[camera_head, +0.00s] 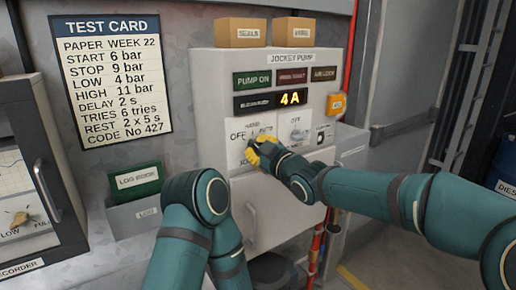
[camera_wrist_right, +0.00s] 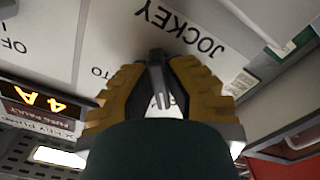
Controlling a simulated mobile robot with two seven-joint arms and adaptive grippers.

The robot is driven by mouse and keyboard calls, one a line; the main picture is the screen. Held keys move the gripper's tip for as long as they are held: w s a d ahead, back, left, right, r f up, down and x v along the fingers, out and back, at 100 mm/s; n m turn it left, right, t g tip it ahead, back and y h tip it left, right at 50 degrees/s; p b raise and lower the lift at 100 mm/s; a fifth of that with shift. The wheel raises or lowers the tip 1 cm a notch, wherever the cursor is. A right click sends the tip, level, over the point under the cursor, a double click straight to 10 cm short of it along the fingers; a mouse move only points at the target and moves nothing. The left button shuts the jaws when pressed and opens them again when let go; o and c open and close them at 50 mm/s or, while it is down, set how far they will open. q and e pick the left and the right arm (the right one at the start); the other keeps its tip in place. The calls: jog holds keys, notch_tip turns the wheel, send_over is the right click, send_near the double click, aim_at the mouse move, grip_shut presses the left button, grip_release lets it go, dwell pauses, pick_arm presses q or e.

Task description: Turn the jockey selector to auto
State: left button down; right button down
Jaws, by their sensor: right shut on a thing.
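The jockey selector is on a white plate (camera_head: 236,131) on the front of the grey jockey pump cabinet (camera_head: 215,75). The plate carries OFF and other position words, partly covered by my gripper. My right gripper (camera_head: 254,153) is at this plate with its yellow fingers closed. In the right wrist view my right gripper (camera_wrist_right: 156,85) is shut on the dark grey selector knob (camera_wrist_right: 156,66), one finger on each side. The word JOCKEY shows upside down beyond it, and part of AUTO beside it. I cannot tell which position the knob points to. My left gripper is not in view.
A second selector (camera_head: 297,131) sits just right of the jockey plate. The amber display (camera_head: 291,98) reads 4 A. Two cardboard boxes (camera_head: 241,32) stand on the cabinet. A test card (camera_head: 109,80) hangs at left. A red pipe (camera_head: 349,62) runs along the right side.

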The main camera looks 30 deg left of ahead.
jog(key=m, duration=0.4)
jog(key=shift+m, duration=0.3)
jog(key=m, duration=0.3)
jog(key=shift+m+b, duration=0.3)
jog(key=shift+b, duration=0.05)
jog(key=m+b, duration=0.1)
jog(key=m, duration=0.2)
jog(key=shift+m, duration=0.3)
jog(key=m+b, duration=0.2)
jog(key=m, duration=0.3)
jog(key=shift+m, duration=0.3)
jog(key=shift+r, duration=0.1)
jog(key=c, duration=1)
grip_release()
jog(key=shift+a, duration=0.15)
